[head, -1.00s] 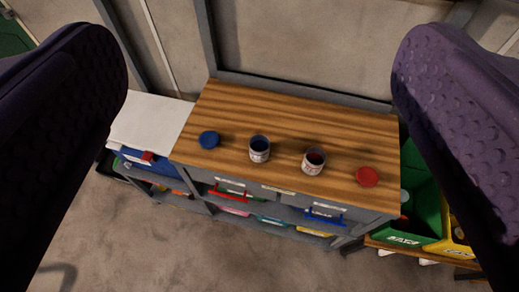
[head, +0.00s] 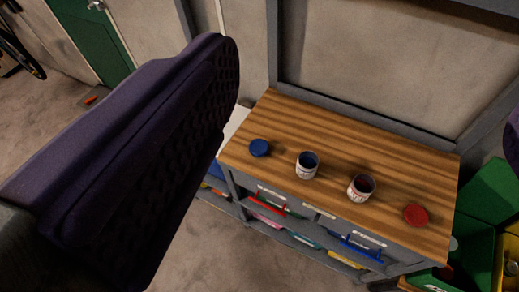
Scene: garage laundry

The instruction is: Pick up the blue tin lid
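The blue tin lid (head: 259,148) is a small round disc lying flat on the left part of the wooden worktop (head: 335,135). A tin with blue inside (head: 307,165) stands just right of it. A tin with red inside (head: 361,187) stands further right, and a red lid (head: 415,215) lies near the right end. My gripper (head: 370,110) is wide open and empty, with its large dark purple left finger near the camera and only a sliver of the right finger at the right edge. The lid lies beyond the fingers, untouched.
Shelves with coloured bins (head: 280,205) sit below the worktop. Green (head: 492,190) and yellow crates stand at the right. A wall rises behind the worktop. A green door (head: 92,38) is at the upper left, with open floor (head: 60,125) before it.

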